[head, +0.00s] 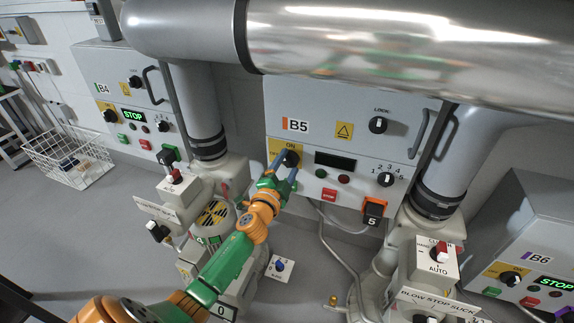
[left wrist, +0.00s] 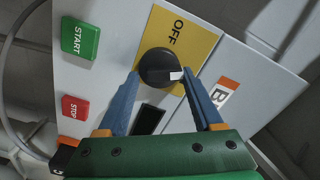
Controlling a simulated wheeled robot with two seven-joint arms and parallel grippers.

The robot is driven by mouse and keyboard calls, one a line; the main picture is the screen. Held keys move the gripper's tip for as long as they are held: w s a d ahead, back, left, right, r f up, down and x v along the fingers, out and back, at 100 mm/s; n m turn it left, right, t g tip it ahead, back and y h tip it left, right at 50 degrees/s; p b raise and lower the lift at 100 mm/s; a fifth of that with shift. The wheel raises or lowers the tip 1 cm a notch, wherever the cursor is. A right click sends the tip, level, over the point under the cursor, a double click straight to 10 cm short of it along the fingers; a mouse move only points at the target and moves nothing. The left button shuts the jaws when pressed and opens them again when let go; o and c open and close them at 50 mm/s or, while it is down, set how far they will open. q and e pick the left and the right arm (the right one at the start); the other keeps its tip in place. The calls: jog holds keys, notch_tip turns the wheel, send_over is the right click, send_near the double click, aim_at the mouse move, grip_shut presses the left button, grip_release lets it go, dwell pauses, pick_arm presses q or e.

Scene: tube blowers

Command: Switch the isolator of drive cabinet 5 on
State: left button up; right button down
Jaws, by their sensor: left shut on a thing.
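Drive cabinet 5 (head: 352,115) is the grey box labelled B5 in the middle of the head view. Its isolator is a black rotary knob (left wrist: 158,67) on a yellow plate (left wrist: 187,28), with OFF readable in the left wrist view and ON in the head view. My left gripper (head: 284,162) is shut on the knob, with one blue finger on each side. The knob's white mark points toward the B5 label side, away from the OFF word. The cabinet's display (head: 335,160) is dark. My right gripper is not in view.
Cabinet B4 (head: 98,75) at left and cabinet B6 (head: 545,235) at right show green STOP displays. A large metal pipe (head: 370,40) crosses above cabinet B5. Green START (left wrist: 80,38) and red STOP (left wrist: 75,106) buttons sit near the isolator. Blower machinery stands below.

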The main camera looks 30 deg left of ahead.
pick_arm(q)
jog(key=m, duration=0.3)
jog(key=shift+f, duration=0.15)
jog(key=shift+m, duration=0.9)
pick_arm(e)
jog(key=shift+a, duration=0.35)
pick_arm(q)
jog(key=shift+m, duration=0.4)
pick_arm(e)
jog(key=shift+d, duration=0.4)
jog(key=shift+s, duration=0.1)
pick_arm(q)
jog(key=o, duration=1.1)
jog(key=shift+o, duration=1.3)
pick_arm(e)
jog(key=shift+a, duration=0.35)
